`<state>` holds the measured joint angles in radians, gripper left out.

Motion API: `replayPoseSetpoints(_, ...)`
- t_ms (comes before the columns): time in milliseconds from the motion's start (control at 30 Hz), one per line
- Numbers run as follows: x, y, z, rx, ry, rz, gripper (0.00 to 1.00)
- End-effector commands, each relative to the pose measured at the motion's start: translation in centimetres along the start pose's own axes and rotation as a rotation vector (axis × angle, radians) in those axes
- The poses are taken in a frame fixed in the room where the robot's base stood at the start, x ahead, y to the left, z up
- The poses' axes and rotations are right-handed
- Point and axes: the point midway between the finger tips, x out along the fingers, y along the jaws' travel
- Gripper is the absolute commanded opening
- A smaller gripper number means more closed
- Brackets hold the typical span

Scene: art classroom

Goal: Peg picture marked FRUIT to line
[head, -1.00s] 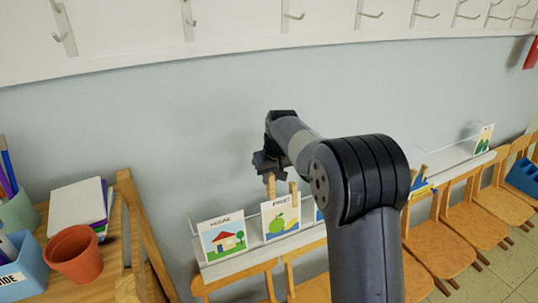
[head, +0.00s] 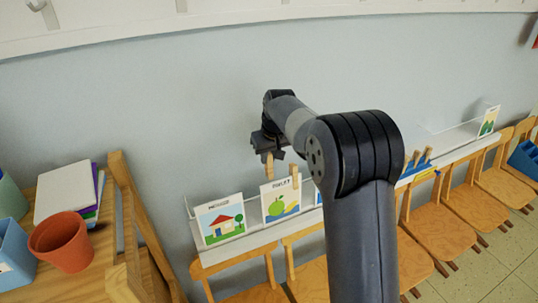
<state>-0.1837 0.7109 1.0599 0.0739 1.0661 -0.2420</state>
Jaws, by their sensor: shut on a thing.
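The picture marked FRUIT (head: 281,205), with a green apple and something yellow, stands upright on a white wall ledge (head: 232,249). My gripper (head: 268,146) is just above its top left part. It is shut on a wooden peg (head: 269,166) whose lower end overlaps the card's top edge. I cannot tell whether this peg bites the card. A second wooden peg (head: 294,175) stands at the card's top right corner. I cannot make out the line.
A house picture (head: 220,219) stands left of FRUIT. My arm hides part of the ledge. Chairs (head: 443,225) stand below it. A terracotta pot (head: 61,243) and books (head: 67,192) are on a wooden unit at left. A landscape picture (head: 488,121) stands far right.

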Motion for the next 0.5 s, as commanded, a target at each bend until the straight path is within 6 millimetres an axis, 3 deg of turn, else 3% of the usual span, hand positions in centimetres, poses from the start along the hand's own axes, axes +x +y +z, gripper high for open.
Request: replayPoseSetpoints(500, 2.7, 0.0, 0.8, 0.000, 0.000, 0.000, 0.03)
